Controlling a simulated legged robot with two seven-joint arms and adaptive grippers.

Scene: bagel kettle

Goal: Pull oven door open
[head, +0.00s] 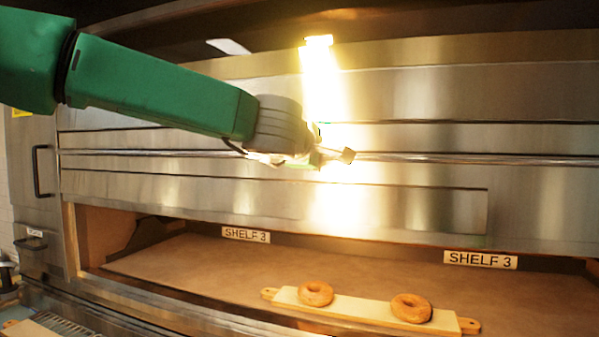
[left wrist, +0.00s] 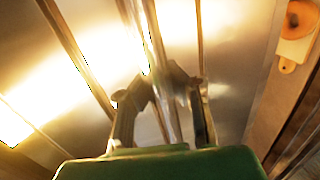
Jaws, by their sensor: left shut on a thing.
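The oven door (head: 410,205) is a wide brushed-steel panel across the middle of the head view. A long horizontal handle bar (head: 470,159) runs along it. Below the panel, the oven chamber is exposed. My left gripper (head: 333,157) is at the bar, its arm coming in from the upper left. In the left wrist view the bar (left wrist: 157,45) passes between the two fingers of my left gripper (left wrist: 157,88), which is shut on it. Strong glare washes out the steel near the gripper. My right gripper is out of view.
A wooden board (head: 365,308) with two bagels (head: 411,308) lies in the chamber below the door. Two "SHELF 3" labels (head: 480,260) mark the shelf. A steel side panel with a black handle (head: 37,171) stands at left. A bagel (left wrist: 297,20) also shows in the left wrist view.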

